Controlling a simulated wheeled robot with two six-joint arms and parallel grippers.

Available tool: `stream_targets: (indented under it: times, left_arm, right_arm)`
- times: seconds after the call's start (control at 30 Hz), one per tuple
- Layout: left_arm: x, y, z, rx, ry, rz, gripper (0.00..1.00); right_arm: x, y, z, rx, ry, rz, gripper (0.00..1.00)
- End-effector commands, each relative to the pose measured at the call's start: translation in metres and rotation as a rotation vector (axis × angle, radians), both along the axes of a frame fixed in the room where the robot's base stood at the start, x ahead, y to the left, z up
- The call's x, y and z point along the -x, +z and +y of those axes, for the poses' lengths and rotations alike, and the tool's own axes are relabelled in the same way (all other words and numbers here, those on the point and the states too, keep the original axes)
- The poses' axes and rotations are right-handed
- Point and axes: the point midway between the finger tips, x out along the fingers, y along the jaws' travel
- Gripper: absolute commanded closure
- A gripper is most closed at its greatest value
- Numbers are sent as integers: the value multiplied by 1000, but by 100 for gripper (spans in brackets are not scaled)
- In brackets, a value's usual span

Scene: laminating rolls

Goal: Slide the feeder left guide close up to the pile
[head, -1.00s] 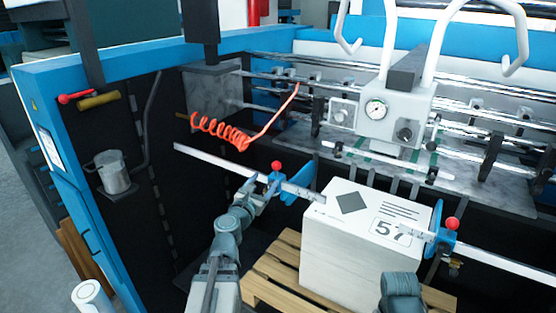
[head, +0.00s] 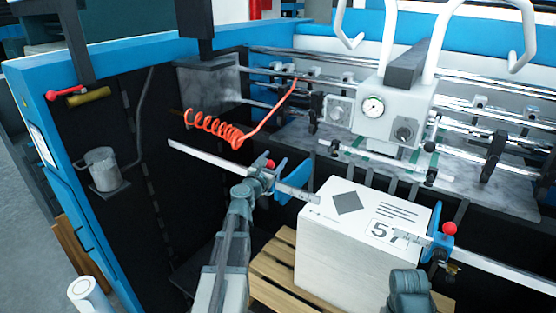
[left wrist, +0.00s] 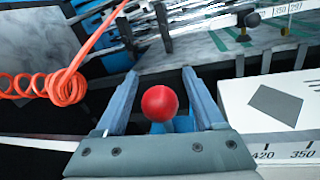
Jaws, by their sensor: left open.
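The feeder left guide (head: 288,180) is a blue plate and block with a red knob (head: 270,163), mounted on a steel ruler bar (head: 210,159). It stands at the left of the white pile (head: 345,252), apart from it by a small gap. My left gripper (head: 259,178) is at the guide. In the left wrist view its open fingers (left wrist: 158,98) stand either side of the red knob (left wrist: 160,103), and I cannot tell whether they touch the guide. The guide's lower part is hidden. Only a dark part of my right arm shows at the bottom; its fingers are not visible.
The right guide (head: 441,244), with its red knob, stands at the pile's right side. The pile sits on a wooden pallet (head: 270,278). An orange coiled hose (head: 215,126) hangs behind the bar. A gauge box (head: 388,108) and rails are above. A metal cup (head: 101,168) is at left.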

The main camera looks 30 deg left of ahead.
Motion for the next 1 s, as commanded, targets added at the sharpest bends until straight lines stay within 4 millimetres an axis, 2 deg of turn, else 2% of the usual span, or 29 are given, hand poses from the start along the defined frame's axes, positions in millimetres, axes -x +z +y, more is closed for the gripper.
stream_targets:
  times: [0.2, 0.23, 0.6, 1.0]
  left_arm:
    - [0, 0, 0, 0, 0, 0, 29]
    - [0, 0, 0, 0, 0, 0, 33]
    - [0, 0, 0, 0, 0, 0, 99]
    - [0, 0, 0, 0, 0, 0, 100]
  right_arm:
    - [0, 0, 0, 0, 0, 0, 50]
    - [0, 0, 0, 0, 0, 0, 50]
    - [0, 0, 0, 0, 0, 0, 50]
    - [0, 0, 0, 0, 0, 0, 50]
